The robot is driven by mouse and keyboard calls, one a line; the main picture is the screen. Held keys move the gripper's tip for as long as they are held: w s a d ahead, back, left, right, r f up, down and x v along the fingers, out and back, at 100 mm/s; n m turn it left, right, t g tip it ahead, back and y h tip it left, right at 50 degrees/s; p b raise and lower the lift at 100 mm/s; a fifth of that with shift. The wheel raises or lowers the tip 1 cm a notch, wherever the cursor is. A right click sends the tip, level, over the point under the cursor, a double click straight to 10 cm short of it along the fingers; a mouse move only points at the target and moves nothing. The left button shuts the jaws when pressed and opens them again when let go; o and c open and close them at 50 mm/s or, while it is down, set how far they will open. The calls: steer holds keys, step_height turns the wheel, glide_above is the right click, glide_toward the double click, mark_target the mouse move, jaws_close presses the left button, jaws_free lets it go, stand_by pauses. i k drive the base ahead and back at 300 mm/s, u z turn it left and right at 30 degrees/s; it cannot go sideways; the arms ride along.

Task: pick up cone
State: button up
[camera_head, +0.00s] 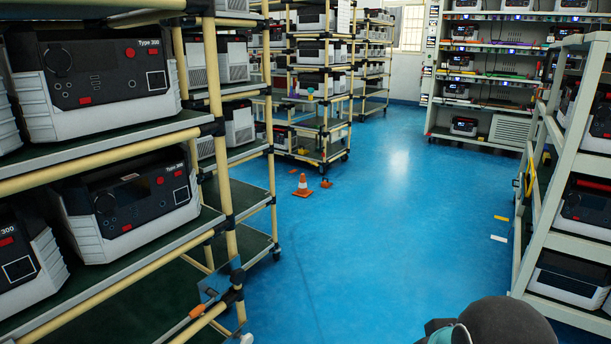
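A small orange cone (303,187) with a white band stands upright on the blue floor, just left of the picture's middle. It is beside the beige-tubed rack on the left, some distance ahead of me. Nothing touches it from above and it is in full view. A dark rounded part of my arm shows at the bottom right. My gripper's fingers are not seen.
Beige-tubed racks (230,190) with "Type 300" power units (100,80) line the left. A pale rack (545,205) stands at the right. A small orange object (326,183) lies right of the cone. The blue aisle (390,220) between is mostly clear.

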mark_target(303, 191)
steer(key=u, duration=0.1)
steer(key=i, duration=4.5)
steer(key=z, duration=0.35)
steer(key=i, duration=1.05)
steer(key=z, duration=0.1)
